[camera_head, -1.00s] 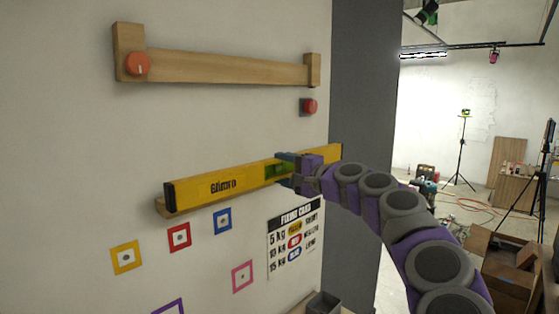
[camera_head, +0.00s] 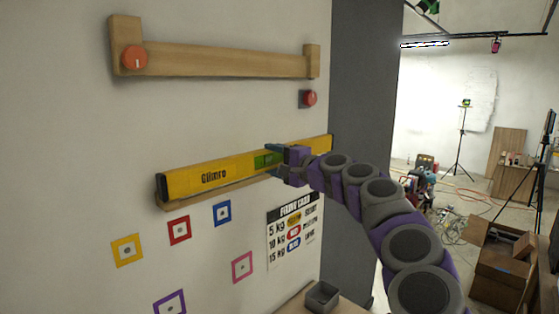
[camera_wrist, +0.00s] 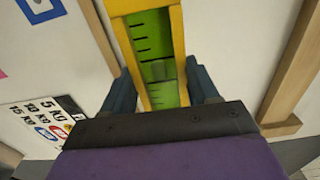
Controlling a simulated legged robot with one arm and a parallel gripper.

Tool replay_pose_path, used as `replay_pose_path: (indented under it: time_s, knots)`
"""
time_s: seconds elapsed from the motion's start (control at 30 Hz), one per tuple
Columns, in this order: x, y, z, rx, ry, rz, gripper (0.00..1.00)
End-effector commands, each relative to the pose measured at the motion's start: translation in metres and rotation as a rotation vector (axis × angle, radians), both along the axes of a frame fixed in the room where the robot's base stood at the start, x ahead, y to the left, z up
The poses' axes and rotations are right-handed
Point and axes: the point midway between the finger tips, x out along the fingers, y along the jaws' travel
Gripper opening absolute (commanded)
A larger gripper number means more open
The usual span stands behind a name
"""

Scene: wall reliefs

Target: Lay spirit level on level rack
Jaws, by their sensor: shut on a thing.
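The spirit level (camera_head: 215,176) is a long yellow bar with a green vial window, held lengthwise along the wall. My gripper (camera_head: 274,158) is shut on it across the green window, right of its middle. In the wrist view the fingers (camera_wrist: 162,90) sit on both sides of the level (camera_wrist: 124,42). A wooden ledge (camera_head: 223,190), which looks like the level rack, runs along the wall just below the level. Their left ends nearly line up. The level hides much of the ledge, and I cannot tell whether they touch.
A wooden rail (camera_head: 225,64) with a red knob (camera_head: 134,57) is on the wall above. A red button (camera_head: 309,98) is below its right end. Coloured square targets and a fixing card (camera_head: 293,231) are below the ledge. A grey bin (camera_head: 322,296) stands lower right.

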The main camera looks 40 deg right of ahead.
Motion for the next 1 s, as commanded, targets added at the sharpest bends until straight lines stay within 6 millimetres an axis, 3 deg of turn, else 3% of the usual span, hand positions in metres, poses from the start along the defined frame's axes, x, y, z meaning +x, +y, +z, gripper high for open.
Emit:
replay_pose_path:
  time_s: [1.0]
  knots:
    - [0.063,0.005,0.001,0.000,0.000,-0.001,0.24]
